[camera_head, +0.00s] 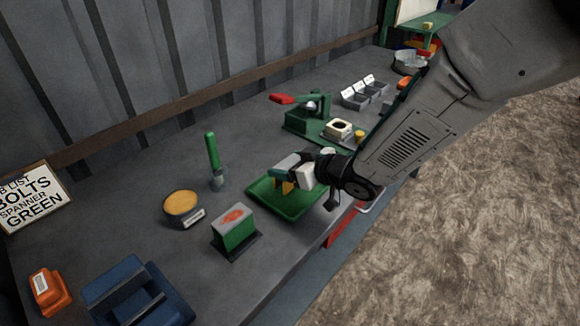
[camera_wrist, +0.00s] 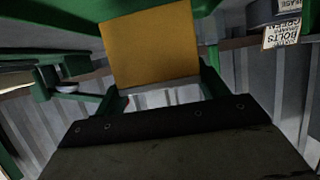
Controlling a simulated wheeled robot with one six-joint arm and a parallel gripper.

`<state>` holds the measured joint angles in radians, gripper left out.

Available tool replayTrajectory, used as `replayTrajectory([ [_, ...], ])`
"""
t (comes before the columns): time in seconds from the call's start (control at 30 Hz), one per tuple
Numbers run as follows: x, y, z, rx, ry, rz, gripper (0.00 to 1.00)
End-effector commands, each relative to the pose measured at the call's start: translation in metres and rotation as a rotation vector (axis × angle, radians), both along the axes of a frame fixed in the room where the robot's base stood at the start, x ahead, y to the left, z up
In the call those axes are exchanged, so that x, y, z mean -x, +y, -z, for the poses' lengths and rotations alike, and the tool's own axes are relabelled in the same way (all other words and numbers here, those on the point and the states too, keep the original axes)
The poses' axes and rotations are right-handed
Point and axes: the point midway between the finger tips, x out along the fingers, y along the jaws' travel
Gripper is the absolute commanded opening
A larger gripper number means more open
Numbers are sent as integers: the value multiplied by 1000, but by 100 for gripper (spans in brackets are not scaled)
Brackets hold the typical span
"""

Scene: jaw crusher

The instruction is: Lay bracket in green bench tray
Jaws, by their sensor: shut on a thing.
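The green bench tray (camera_head: 262,197) lies near the front edge of the bench in the head view. My gripper (camera_head: 291,172) is right over it, with its fingers low inside the tray's outline. It is shut on the yellow bracket (camera_head: 287,187), whose lower part shows beneath the fingers. In the wrist view the bracket (camera_wrist: 150,50) is a flat yellow face near the top centre, in front of a green surface. I cannot tell whether the bracket touches the tray floor. The fingers hide part of both bracket and tray.
Left of the tray stand a green box with an orange mark (camera_head: 234,229), a bowl of yellow stuff (camera_head: 182,206) and a green-handled brush in a glass (camera_head: 213,160). A green press with a red handle (camera_head: 305,117) stands behind. A blue holder (camera_head: 135,295) is at front left.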

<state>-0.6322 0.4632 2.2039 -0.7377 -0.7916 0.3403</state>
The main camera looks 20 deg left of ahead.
Motion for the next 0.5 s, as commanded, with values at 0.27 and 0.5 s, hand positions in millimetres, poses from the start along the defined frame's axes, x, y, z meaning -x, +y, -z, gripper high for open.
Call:
replayTrajectory([
  [0.27,1,4,16,-5,-4,-5,29],
  [0.5,0,2,19,-4,-4,-2,29],
])
